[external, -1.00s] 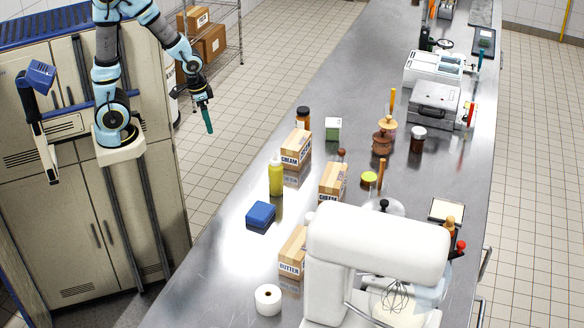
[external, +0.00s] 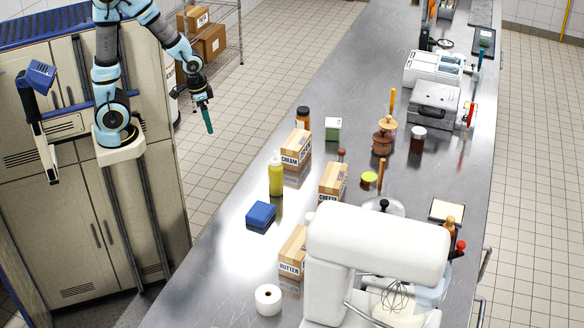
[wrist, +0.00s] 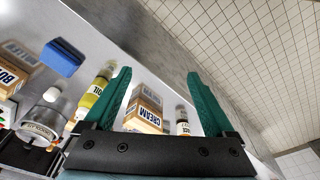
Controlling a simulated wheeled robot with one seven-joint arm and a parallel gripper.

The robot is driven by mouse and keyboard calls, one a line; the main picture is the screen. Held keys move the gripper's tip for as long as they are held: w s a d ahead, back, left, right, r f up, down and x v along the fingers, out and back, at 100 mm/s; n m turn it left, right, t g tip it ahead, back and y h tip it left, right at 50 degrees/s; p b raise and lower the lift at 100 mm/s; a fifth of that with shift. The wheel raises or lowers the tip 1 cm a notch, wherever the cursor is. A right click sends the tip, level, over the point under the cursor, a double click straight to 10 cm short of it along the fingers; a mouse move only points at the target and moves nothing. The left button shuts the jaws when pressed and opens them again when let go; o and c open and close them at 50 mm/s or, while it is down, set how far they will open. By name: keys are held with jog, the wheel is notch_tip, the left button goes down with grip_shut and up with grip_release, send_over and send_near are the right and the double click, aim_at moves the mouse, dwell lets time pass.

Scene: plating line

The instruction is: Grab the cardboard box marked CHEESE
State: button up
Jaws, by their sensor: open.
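The cardboard box marked CHEESE (external: 333,180) stands on the steel counter (external: 232,235) in the external view, behind the white mixer and right of the yellow bottle. I cannot make it out in the wrist view. My gripper (external: 206,118) hangs in the air left of the counter, well apart from the box. In the wrist view my gripper (wrist: 158,75) shows two green fingers spread apart with nothing held between them. The box marked CREAM (wrist: 146,108) shows beyond the gap.
Similar boxes marked CREAM (external: 296,147) and BUTTER (external: 293,252) stand on either side of the CHEESE box. A yellow bottle (external: 276,177), a blue block (external: 261,214) and a yellow-green lidded item (external: 369,178) are near. The large mixer (external: 375,240) fills the counter's front.

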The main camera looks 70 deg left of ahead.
jog(key=shift+o, duration=0.7)
